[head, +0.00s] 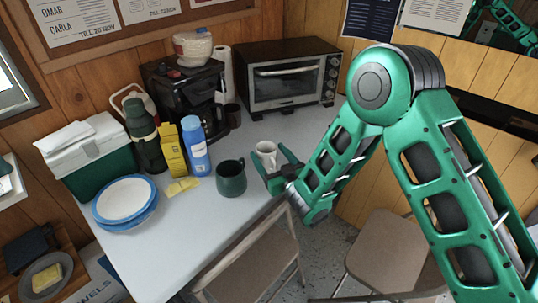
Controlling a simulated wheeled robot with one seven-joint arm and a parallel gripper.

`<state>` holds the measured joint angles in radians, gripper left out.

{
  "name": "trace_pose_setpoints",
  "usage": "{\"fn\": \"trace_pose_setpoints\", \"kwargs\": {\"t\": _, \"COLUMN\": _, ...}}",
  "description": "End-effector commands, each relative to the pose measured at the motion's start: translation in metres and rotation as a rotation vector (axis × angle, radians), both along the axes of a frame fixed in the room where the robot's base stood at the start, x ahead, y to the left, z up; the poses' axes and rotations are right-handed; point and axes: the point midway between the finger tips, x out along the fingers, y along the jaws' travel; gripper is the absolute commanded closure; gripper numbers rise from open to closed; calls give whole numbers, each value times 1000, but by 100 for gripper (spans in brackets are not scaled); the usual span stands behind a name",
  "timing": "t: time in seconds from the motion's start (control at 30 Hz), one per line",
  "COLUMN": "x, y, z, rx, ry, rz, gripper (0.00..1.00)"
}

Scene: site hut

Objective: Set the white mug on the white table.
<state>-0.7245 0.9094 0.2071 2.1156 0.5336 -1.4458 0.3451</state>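The white mug (266,149) is upright at the right side of the white table (157,238), behind and right of the dark green mug. My gripper (271,161) reaches in from the right, with its two fingers apart on either side of the white mug. The fingers hide the mug's lower part. I cannot tell whether they press on it, or whether its base rests on the tabletop.
A dark green mug (231,178) stands close to my gripper's left. Blue bottle (196,148), yellow carton (170,151), flask (145,140), stacked plates (124,199), cooler (84,156), coffee maker (184,92) and toaster oven (289,76) crowd the table. Its front is clear. Folding chairs (385,250) stand below.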

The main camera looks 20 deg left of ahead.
Motion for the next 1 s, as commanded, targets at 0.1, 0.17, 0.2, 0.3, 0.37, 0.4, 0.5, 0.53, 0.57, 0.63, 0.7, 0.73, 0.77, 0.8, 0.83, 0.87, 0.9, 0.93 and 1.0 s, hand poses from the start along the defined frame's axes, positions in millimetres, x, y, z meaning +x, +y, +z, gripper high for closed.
{"fn": "trace_pose_setpoints", "kwargs": {"t": 0.1, "x": 0, "y": 1, "z": 0, "rx": 0, "ry": 0, "rz": 1, "gripper": 28}}
{"fn": "trace_pose_setpoints", "kwargs": {"t": 0.17, "x": -1, "y": 1, "z": 0, "rx": 0, "ry": 0, "rz": 1, "gripper": 28}}
{"fn": "trace_pose_setpoints", "kwargs": {"t": 0.2, "x": -1, "y": 1, "z": 1, "rx": 0, "ry": 0, "rz": 2, "gripper": 28}}
{"fn": "trace_pose_setpoints", "kwargs": {"t": 0.3, "x": -1, "y": 1, "z": 3, "rx": 0, "ry": 0, "rz": 2, "gripper": 28}}
{"fn": "trace_pose_setpoints", "kwargs": {"t": 0.37, "x": -3, "y": -2, "z": 2, "rx": -1, "ry": 1, "rz": 1, "gripper": 28}}
{"fn": "trace_pose_setpoints", "kwargs": {"t": 0.4, "x": -4, "y": -4, "z": 1, "rx": -1, "ry": 1, "rz": 0, "gripper": 28}}
{"fn": "trace_pose_setpoints", "kwargs": {"t": 0.5, "x": -9, "y": -9, "z": 1, "rx": -1, "ry": 3, "rz": 0, "gripper": 28}}
{"fn": "trace_pose_setpoints", "kwargs": {"t": 0.53, "x": -11, "y": -12, "z": 1, "rx": -1, "ry": 3, "rz": -1, "gripper": 28}}
{"fn": "trace_pose_setpoints", "kwargs": {"t": 0.57, "x": -13, "y": -13, "z": 1, "rx": 0, "ry": 3, "rz": 0, "gripper": 28}}
{"fn": "trace_pose_setpoints", "kwargs": {"t": 0.63, "x": -18, "y": -18, "z": 2, "rx": 1, "ry": 3, "rz": 0, "gripper": 28}}
{"fn": "trace_pose_setpoints", "kwargs": {"t": 0.7, "x": -23, "y": -23, "z": 1, "rx": 0, "ry": 4, "rz": -1, "gripper": 28}}
{"fn": "trace_pose_setpoints", "kwargs": {"t": 0.73, "x": -25, "y": -26, "z": 1, "rx": -1, "ry": 4, "rz": -1, "gripper": 28}}
{"fn": "trace_pose_setpoints", "kwargs": {"t": 0.77, "x": -28, "y": -28, "z": 0, "rx": 0, "ry": 6, "rz": -1, "gripper": 28}}
{"fn": "trace_pose_setpoints", "kwargs": {"t": 0.8, "x": -31, "y": -31, "z": 1, "rx": 1, "ry": 4, "rz": -1, "gripper": 28}}
{"fn": "trace_pose_setpoints", "kwargs": {"t": 0.83, "x": -33, "y": -33, "z": 2, "rx": 1, "ry": 3, "rz": -1, "gripper": 28}}
{"fn": "trace_pose_setpoints", "kwargs": {"t": 0.87, "x": -35, "y": -35, "z": 2, "rx": 1, "ry": 2, "rz": -1, "gripper": 28}}
{"fn": "trace_pose_setpoints", "kwargs": {"t": 0.9, "x": -39, "y": -40, "z": 1, "rx": -1, "ry": 4, "rz": -1, "gripper": 28}}
{"fn": "trace_pose_setpoints", "kwargs": {"t": 0.93, "x": -43, "y": -43, "z": 1, "rx": 1, "ry": 5, "rz": 0, "gripper": 28}}
{"fn": "trace_pose_setpoints", "kwargs": {"t": 1.0, "x": -50, "y": -50, "z": 1, "rx": 0, "ry": 4, "rz": -1, "gripper": 28}}
